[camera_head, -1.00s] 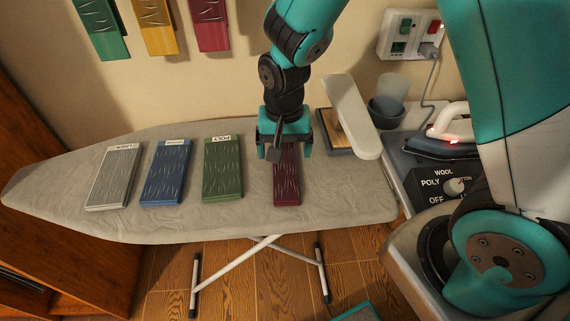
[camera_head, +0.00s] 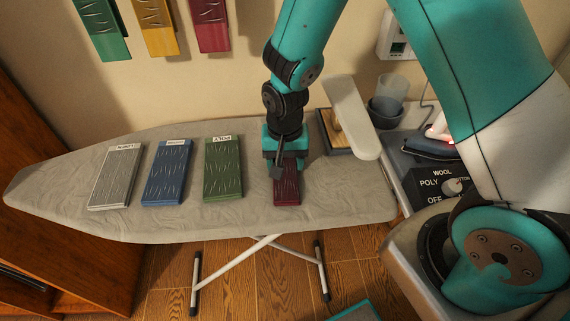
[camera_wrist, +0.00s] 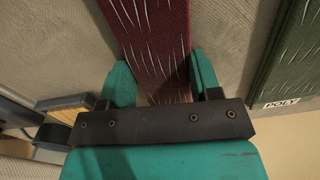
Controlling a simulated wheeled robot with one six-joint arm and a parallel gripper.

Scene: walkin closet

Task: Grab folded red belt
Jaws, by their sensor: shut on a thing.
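The folded dark red belt (camera_head: 287,192) lies on the right part of the ironing board. It also fills the upper middle of the wrist view (camera_wrist: 150,35), running in between the fingers. My gripper (camera_head: 285,165) is lowered over the belt's far end. In the wrist view my gripper (camera_wrist: 163,85) has one teal finger on each side of the belt, and it is shut on the belt. The belt appears still at board level; the far end is hidden under the gripper.
Green (camera_head: 223,168), blue (camera_head: 167,172) and grey (camera_head: 116,176) folded pieces lie to the left on the ironing board (camera_head: 70,190). A small sleeve board (camera_head: 352,115) stands behind right. An iron (camera_head: 440,140) and a control box (camera_head: 440,185) are at right.

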